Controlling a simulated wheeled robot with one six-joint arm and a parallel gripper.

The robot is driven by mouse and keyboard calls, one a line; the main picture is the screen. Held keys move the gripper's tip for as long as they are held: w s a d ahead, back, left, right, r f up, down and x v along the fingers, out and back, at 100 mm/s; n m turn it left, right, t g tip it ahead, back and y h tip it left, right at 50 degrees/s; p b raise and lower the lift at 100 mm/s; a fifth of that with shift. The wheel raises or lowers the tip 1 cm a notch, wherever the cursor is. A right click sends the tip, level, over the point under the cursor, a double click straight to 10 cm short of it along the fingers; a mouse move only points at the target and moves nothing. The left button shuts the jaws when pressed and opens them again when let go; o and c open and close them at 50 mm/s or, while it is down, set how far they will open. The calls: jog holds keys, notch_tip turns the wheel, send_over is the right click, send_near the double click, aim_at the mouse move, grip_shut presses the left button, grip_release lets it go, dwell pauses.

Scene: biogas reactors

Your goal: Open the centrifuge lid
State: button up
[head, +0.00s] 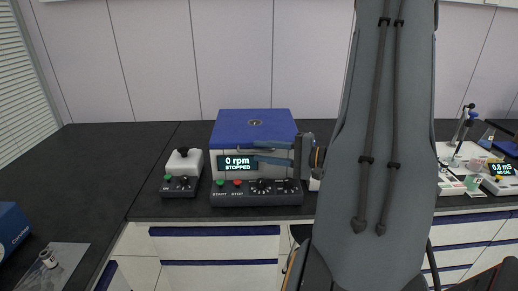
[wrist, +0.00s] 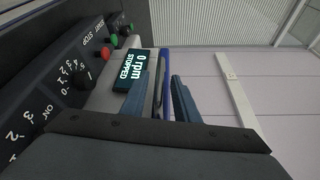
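The centrifuge (head: 228,165) stands on the dark bench with its blue lid (head: 250,125) down. Its display (head: 238,162) reads "0 rpm STOPPED"; it also shows in the wrist view (wrist: 132,69). My gripper (head: 256,151) is in front of the centrifuge, coming from the right, with one finger above the other. In the wrist view my gripper (wrist: 162,85) has its fingers apart. A thin grey handle or rim and the blue lid edge (wrist: 166,75) appear between them. I cannot tell whether the fingers touch it.
A small white device with a black knob (head: 184,165) stands left of the centrifuge. A meter (head: 500,180) and other lab items stand at right. The left bench is mostly clear.

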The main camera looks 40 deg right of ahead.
jog(key=shift+x, duration=0.95)
jog(key=shift+c, duration=0.3)
grip_shut()
